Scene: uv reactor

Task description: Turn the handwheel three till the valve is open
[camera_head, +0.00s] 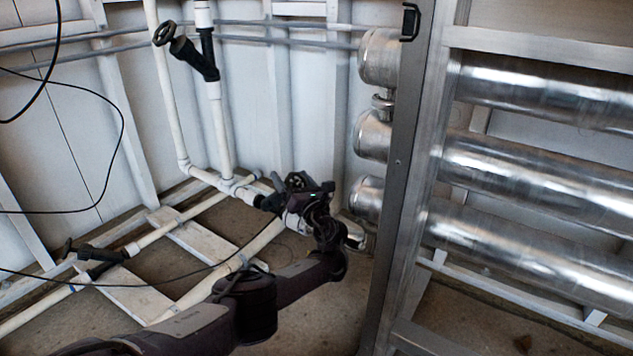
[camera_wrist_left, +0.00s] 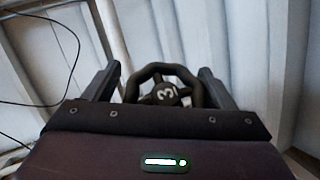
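Handwheel three (camera_head: 296,181) is a dark wheel on a valve in the low white pipework, near the middle of the head view. In the left wrist view the handwheel (camera_wrist_left: 164,92) shows a white 3 on its hub. My left gripper (camera_head: 318,190) is right at it. In the wrist view the left gripper's (camera_wrist_left: 160,78) two fingers are wide apart, one on each side of the wheel. I cannot tell whether they touch the rim. My right gripper is not in view.
Another handwheel valve (camera_head: 188,52) stands on the upper pipe, and one (camera_head: 95,256) lies low at left. A grey metal post (camera_head: 402,160) and steel cylinders (camera_head: 530,165) stand close on the right. Thin black cables (camera_head: 122,130) hang at left.

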